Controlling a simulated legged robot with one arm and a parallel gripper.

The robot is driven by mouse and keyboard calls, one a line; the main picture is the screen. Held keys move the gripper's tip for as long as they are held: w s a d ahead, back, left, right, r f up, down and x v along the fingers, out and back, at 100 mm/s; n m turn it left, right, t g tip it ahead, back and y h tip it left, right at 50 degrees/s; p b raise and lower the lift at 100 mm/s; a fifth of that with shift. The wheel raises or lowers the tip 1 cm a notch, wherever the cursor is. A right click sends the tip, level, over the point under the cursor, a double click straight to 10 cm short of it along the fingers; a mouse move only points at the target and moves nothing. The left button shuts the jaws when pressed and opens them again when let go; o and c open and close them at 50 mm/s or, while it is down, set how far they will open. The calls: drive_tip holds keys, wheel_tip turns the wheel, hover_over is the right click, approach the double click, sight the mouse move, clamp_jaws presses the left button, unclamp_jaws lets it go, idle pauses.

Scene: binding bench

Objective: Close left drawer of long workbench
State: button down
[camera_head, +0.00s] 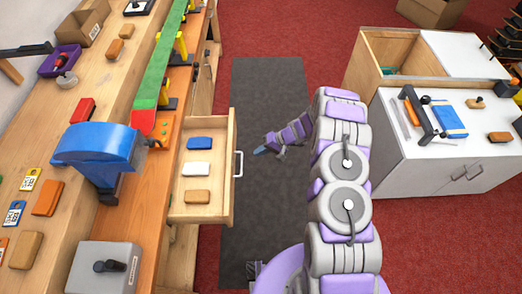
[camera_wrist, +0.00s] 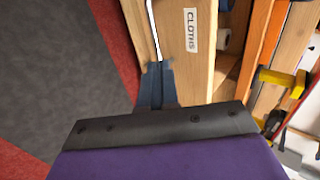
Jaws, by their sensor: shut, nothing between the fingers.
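The long workbench (camera_head: 150,200) runs along the left side of the head view. One wooden drawer (camera_head: 231,125) is pulled out from it and holds a blue, a white and a tan block. The drawer has a pale bar handle (camera_head: 238,164) on its front. The wrist view shows a wooden front with a "CLOTHS" label (camera_wrist: 192,30) and a handle (camera_wrist: 153,28). My gripper (camera_head: 259,151) is shut and empty, just right of the drawer front in the head view. In the wrist view its fingertips (camera_wrist: 157,66) are near the handle's lower end; I cannot tell whether they touch.
A grey cabinet (camera_head: 430,170) with tools on top stands at the right. A dark mat (camera_head: 270,85) on red carpet leaves clear floor between it and the bench. A blue machine (camera_head: 100,150) and a grey box (camera_head: 103,268) stand on the bench.

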drive_tip(key=x, duration=0.3)
drive_tip(key=r+b+x, duration=0.1)
drive_tip(key=x, duration=0.1)
drive_tip(key=a+x, duration=0.1)
drive_tip(key=x, duration=0.2)
drive_tip(key=shift+a+b, duration=0.4)
drive_tip(key=shift+a, duration=0.65)
drive_tip(key=shift+a, duration=0.1)
drive_tip(key=a+b, duration=0.1)
drive_tip(key=a, duration=1.3)
drive_tip(key=a+b, duration=0.1)
drive_tip(key=a, duration=0.6)
drive_tip(key=shift+w+a+b, duration=0.15)
drive_tip(key=shift+w+b, duration=0.15)
drive_tip(key=shift+w, duration=0.1)
